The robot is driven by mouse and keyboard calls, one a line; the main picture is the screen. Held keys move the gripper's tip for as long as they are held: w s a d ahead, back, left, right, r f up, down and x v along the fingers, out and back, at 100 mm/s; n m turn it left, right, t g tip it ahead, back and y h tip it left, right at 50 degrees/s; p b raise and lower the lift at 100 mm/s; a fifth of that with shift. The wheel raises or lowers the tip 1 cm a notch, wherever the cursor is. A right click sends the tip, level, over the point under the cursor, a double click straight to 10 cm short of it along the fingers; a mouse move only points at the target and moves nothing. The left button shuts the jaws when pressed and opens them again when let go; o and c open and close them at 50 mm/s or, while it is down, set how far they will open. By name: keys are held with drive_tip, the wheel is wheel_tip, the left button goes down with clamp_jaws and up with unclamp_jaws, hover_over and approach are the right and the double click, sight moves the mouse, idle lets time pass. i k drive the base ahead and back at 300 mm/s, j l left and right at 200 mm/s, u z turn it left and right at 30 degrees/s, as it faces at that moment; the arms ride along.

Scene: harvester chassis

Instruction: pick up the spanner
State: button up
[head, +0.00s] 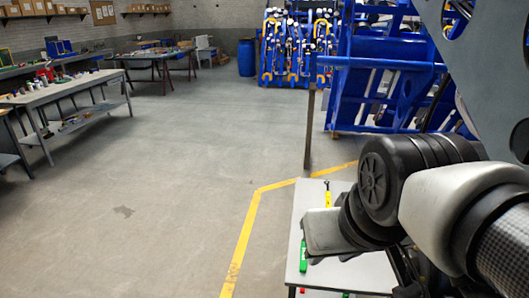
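I cannot make out a spanner for certain. A small light-topped table (345,279) stands at the lower right. A yellow tool with a dark tip (328,198) lies near its far edge, and I cannot tell its kind. A green item (303,258) lies near the left edge. My gripper (323,232) seems to be the grey end of my arm, over the table between these two items. Its fingers do not show clearly, so I cannot tell whether it is open or holds anything. My arm hides much of the table's right side.
A thin brown post (309,130) stands behind the table. A blue chassis frame (385,85) fills the back right. Cluttered workbenches (65,88) line the left. The floor left of the yellow line (245,235) is clear.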

sight(328, 193)
drive_tip(key=i+j+u, duration=0.25)
drive_tip(key=j, duration=0.3)
drive_tip(key=i+j+u, duration=0.15)
drive_tip(key=j+u, duration=0.15)
drive_tip(key=j, duration=0.25)
drive_tip(key=i+j+u, duration=0.25)
drive_tip(key=j, duration=0.2)
drive_tip(key=i+j+u, duration=0.25)
drive_tip(key=i+z, duration=0.4)
drive_tip(key=i+j+z, duration=0.2)
drive_tip(key=i+z, duration=0.2)
drive_tip(key=i+j+z, duration=0.4)
drive_tip(key=i+l+z, duration=0.1)
drive_tip(key=i+z, duration=0.3)
drive_tip(key=i, duration=0.25)
drive_tip(key=i+j+z, duration=0.1)
drive_tip(key=i+z, duration=0.3)
drive_tip(key=i, duration=0.3)
drive_tip(key=i+z, duration=0.15)
drive_tip(key=z, duration=0.25)
drive_tip(key=i+z, duration=0.15)
drive_tip(key=z, duration=0.3)
drive_tip(key=i+z, duration=0.2)
drive_tip(key=z, duration=0.2)
drive_tip(key=i+j+z, duration=0.1)
drive_tip(key=z, duration=0.3)
drive_tip(key=i+z, duration=0.25)
drive_tip(key=z, duration=0.2)
drive_tip(key=i+j+z, duration=0.2)
drive_tip(key=z, duration=0.25)
